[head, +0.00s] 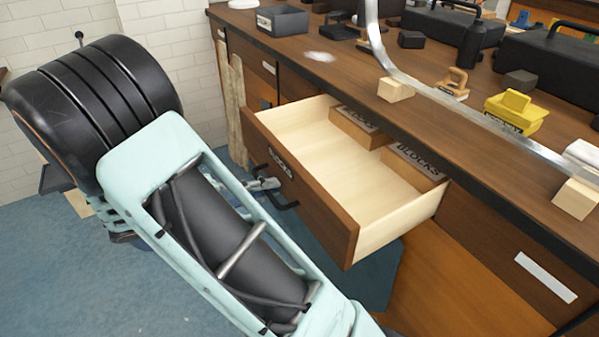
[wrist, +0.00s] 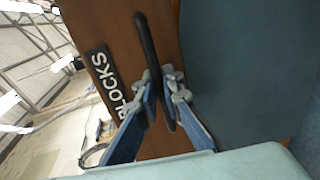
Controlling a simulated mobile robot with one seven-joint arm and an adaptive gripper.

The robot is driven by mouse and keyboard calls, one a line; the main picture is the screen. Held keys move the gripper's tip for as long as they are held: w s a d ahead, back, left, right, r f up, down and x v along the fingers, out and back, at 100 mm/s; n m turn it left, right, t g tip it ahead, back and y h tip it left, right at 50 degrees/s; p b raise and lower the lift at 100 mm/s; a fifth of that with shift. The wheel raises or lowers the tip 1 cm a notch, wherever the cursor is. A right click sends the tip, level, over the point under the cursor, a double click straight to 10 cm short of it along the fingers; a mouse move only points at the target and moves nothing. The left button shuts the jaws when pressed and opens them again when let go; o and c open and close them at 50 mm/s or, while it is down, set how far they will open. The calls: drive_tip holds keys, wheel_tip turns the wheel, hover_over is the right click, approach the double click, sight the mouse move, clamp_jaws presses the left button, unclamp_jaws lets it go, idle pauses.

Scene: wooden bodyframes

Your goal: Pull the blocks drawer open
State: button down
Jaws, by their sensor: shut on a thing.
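The blocks drawer (head: 345,180) stands pulled out from the wooden bench, with its pale inside showing. Two wooden pieces, one lettered BLOCKS (head: 415,162), lie at its back. The drawer's brown front carries a BLOCKS label, plain in the wrist view (wrist: 107,82). A black bar handle (wrist: 148,45) is fixed on that front beside the label; it also shows in the head view (head: 285,204). My gripper (wrist: 162,98) is shut on the handle, its fingers on both sides of the bar. In the head view my gripper (head: 264,184) is small and partly hidden by my arm.
Another drawer front with a blank label (head: 545,277) is closed at the right. Blue floor (head: 60,270) lies open at the left.

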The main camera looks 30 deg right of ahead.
drive_tip(key=v, duration=0.3)
drive_tip(key=f+v, duration=0.1)
drive_tip(key=v, duration=0.1)
drive_tip(key=shift+a, duration=0.45)
drive_tip(key=c, duration=2.1)
unclamp_jaws()
drive_tip(key=v, duration=1.2)
drive_tip(key=shift+w, duration=0.1)
